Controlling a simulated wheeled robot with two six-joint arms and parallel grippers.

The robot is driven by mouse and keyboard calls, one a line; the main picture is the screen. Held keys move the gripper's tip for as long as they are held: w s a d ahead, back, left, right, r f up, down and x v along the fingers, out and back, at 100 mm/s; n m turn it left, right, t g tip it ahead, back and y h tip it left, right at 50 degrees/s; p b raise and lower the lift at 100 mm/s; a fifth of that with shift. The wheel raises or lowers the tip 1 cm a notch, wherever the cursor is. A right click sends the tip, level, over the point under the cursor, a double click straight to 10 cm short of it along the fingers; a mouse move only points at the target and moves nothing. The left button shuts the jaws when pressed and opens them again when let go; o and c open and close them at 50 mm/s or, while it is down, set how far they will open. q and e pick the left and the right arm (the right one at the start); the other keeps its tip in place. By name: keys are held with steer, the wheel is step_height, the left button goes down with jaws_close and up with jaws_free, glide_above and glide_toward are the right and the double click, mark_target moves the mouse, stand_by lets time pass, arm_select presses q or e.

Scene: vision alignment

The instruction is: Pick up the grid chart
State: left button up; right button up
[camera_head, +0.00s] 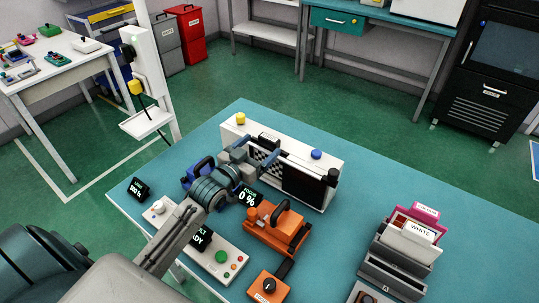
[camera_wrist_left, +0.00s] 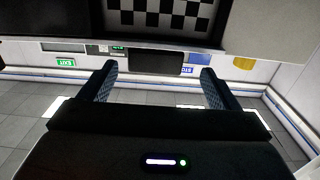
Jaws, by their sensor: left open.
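A black-and-white checkered panel (camera_head: 262,155), which looks like the grid chart, stands in a white fixture (camera_head: 325,203) on the teal table. It also shows at the top of the left wrist view (camera_wrist_left: 165,14). A dark tab (camera_wrist_left: 155,63) at its edge lies between the fingers in that view. My left gripper (camera_head: 259,151) is open at the chart, partly covering it in the head view. In the left wrist view, the two fingers (camera_wrist_left: 158,70) stand either side of the tab with gaps showing. My right gripper is not in view.
An orange device (camera_head: 275,230) and a grey button panel (camera_head: 218,255) stand in front of the fixture. A grey rack (camera_head: 395,268) with a card marked WHITE (camera_head: 417,232) is to the right. The table's far right is clear. A yellow knob (camera_head: 240,118) sits on the fixture's left end.

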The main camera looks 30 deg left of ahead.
mark_target(267, 142)
arm_select(q)
steer(key=w, duration=0.2)
steer(key=w+d, duration=0.1)
steer(key=w, duration=0.1)
steer(key=shift+w+d+p, duration=0.1)
steer(key=shift+w+p, duration=0.25)
steer(key=shift+p, duration=0.05)
steer(key=shift+s+r, duration=0.1)
steer(key=shift+c, duration=1.1)
steer(key=c, duration=1.1)
steer(key=shift+c, duration=0.2)
